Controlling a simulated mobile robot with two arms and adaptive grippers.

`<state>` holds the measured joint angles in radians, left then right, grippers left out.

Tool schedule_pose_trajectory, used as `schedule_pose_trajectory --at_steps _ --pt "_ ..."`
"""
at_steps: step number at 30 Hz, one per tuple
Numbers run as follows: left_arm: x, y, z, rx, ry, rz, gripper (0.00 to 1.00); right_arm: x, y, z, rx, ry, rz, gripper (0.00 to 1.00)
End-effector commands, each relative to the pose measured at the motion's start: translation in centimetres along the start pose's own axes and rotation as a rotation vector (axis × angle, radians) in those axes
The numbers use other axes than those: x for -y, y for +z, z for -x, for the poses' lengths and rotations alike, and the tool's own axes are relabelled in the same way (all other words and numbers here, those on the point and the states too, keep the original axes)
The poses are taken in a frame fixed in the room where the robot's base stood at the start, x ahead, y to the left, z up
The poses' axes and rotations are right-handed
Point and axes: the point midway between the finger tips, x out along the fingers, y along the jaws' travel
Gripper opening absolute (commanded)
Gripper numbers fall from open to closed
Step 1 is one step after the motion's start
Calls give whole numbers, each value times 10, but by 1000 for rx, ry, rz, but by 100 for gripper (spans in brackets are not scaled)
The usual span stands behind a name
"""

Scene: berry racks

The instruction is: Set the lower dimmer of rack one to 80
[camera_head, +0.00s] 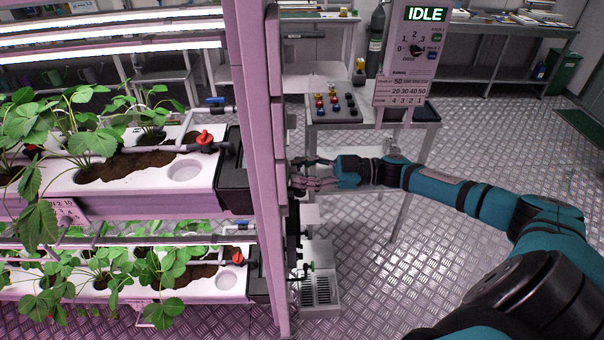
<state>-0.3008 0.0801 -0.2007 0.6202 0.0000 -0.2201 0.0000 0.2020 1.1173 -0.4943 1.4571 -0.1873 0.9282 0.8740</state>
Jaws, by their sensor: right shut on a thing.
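The rack (265,130) stands at the left, with a tall pinkish post and strawberry plants on two levels. Narrow grey boxes (281,200) run down the right side of its post, facing away from me. My right gripper (300,176) reaches in from the right and is shut at these boxes, about level with the upper trough. What it grips, seemingly a dimmer knob, is hidden by the fingers and the edge-on angle. No dimmer scale or setting can be read. My left gripper is not in view.
A signboard (407,65) reading IDLE stands behind my right arm. A grey table (425,113) holds several coloured buttons. A grated unit (318,285) stands low beside the post. The metal floor at right is mostly clear.

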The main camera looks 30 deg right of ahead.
Motion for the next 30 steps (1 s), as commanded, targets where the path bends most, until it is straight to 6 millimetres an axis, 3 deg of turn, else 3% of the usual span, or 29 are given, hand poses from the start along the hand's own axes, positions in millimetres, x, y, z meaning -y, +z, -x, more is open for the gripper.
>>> schedule_pose_trajectory --at_steps 3,4,9,20,30 --pt "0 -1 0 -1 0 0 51 0 0 0 1 -1 -2 0" --pt "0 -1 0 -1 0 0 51 0 0 0 1 -1 -2 29" --pt "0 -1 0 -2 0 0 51 0 0 0 1 -1 -3 51" --pt "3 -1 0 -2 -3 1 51 0 1 6 3 1 -4 51" --pt "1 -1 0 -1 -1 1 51 0 2 72 7 -1 -6 51"
